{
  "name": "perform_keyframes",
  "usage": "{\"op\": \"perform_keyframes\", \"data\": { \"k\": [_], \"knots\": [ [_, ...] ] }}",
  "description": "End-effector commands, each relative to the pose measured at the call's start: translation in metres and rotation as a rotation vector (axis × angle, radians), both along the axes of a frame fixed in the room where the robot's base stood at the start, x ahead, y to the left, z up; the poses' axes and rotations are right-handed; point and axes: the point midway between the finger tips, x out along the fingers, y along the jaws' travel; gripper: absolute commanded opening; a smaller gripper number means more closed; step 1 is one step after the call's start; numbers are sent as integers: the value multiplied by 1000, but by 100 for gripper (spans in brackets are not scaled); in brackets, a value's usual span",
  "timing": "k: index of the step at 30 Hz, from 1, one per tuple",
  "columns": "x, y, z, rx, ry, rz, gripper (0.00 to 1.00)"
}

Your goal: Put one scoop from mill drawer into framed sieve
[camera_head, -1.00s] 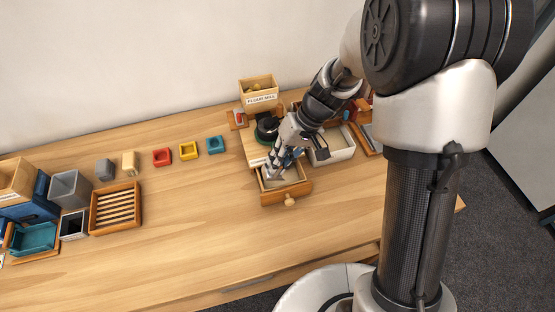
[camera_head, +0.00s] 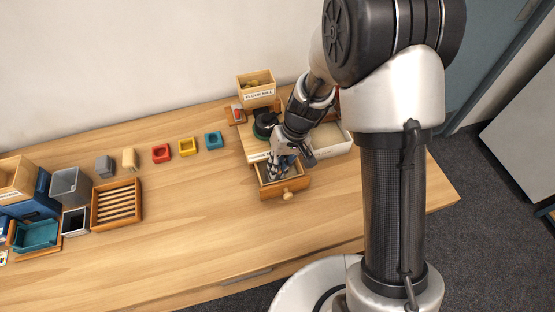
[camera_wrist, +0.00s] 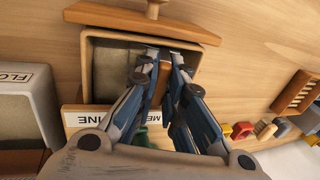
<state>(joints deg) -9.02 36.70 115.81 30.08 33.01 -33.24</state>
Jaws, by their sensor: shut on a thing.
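The mill drawer (camera_head: 288,186) is a wooden box pulled out from the front of the mill, with a round knob. It also shows in the wrist view (camera_wrist: 88,70), with a grey-brown inside. My gripper (camera_head: 273,172) reaches down into the drawer. In the wrist view my gripper (camera_wrist: 164,72) has its fingers close together on a small brown piece (camera_wrist: 163,80), perhaps a scoop's handle. The scoop's bowl is hidden. I cannot tell surely which thing is the framed sieve; a wooden-framed tray with slats (camera_head: 138,200) stands at left.
A wooden box labelled flour mill (camera_head: 257,97) stands behind the drawer. A white tray (camera_head: 348,148) stands right of the mill. Red (camera_head: 161,153), yellow (camera_head: 188,147) and teal (camera_head: 214,140) blocks stand left. The table front (camera_head: 190,245) is clear.

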Motion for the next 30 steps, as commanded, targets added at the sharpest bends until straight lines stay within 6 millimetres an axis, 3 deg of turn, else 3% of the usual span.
{"op": "perform_keyframes", "data": {
  "k": [11, 24, 30],
  "knots": [
    [-5, 0, -4, -109, -22, 3, 0],
    [2, -22, -8, -224, -54, 2, 0],
    [1, -17, -6, -276, -69, 4, 0]
  ]
}}
